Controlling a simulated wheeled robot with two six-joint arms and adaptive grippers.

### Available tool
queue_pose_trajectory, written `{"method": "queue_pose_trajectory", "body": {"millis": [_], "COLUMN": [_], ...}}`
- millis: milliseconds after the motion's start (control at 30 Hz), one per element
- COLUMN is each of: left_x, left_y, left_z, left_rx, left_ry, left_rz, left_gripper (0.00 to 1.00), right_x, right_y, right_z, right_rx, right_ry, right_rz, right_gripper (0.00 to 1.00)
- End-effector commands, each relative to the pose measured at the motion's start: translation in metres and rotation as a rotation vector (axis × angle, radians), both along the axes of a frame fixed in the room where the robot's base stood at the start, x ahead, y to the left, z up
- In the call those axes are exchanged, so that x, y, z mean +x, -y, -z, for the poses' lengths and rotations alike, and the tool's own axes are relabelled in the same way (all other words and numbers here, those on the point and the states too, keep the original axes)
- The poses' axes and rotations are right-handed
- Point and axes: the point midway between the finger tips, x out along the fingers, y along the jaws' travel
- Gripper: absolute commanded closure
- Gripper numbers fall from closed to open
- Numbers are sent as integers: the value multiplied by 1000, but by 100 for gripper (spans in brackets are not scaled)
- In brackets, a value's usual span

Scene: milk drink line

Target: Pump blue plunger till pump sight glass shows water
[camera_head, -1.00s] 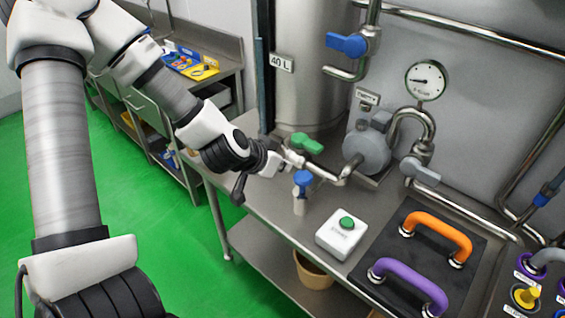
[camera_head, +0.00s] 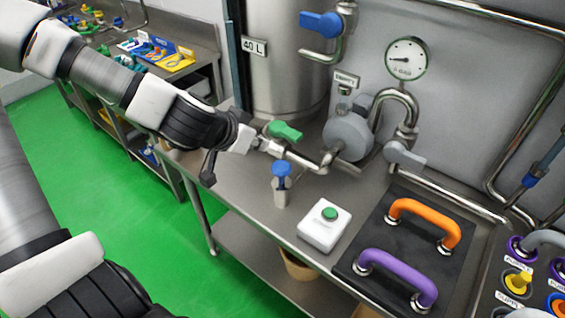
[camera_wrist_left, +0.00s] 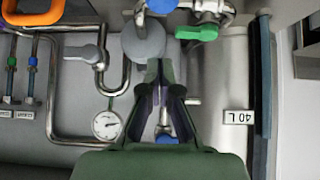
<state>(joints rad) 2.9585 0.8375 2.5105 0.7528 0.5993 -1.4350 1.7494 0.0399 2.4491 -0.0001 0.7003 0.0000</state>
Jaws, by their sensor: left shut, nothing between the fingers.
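The blue plunger (camera_head: 281,170) stands upright on a short pale cylinder on the steel bench, in front of the grey pump (camera_head: 349,136). A blue knob at the top edge of the left wrist view (camera_wrist_left: 161,5) looks like it. My left gripper (camera_head: 246,141) is shut and empty, left of and above the plunger and apart from it in the head view. Its fingers (camera_wrist_left: 165,78) point toward the pump in the wrist view. A small tag (camera_head: 346,80) above the pump seems to read EMPTY. I cannot make out water in a sight glass. My right gripper is out of view.
A green valve handle (camera_head: 285,131) sits close to my left gripper, before the 40 L tank (camera_head: 285,70). A blue valve handle (camera_head: 321,23) is higher up. A white box with a green button (camera_head: 325,226) and a black plate with orange (camera_head: 425,218) and purple handles lie right.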

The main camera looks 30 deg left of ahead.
Motion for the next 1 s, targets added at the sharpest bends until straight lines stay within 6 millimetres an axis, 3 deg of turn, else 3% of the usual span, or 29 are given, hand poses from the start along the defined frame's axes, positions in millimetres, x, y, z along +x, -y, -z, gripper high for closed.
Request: {"method": "queue_pose_trajectory", "body": {"millis": [333, 567, 667, 733, 1000], "left_x": [1, 13, 19, 32, 73], "left_y": [0, -2, 2, 2, 6], "left_z": [-2, 4, 16, 37, 77], "left_rx": [3, 13, 6, 10, 8], "left_ry": [2, -1, -4, 1, 1], "left_rz": [-1, -6, 4, 3, 5], "left_gripper": [100, 100, 100, 100, 100], "right_x": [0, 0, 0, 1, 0], "right_y": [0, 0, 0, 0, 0], "right_z": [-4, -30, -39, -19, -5], "right_rx": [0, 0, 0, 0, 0], "right_ry": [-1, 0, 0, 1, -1], "right_rz": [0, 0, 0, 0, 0], "right_gripper": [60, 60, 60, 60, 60]}}
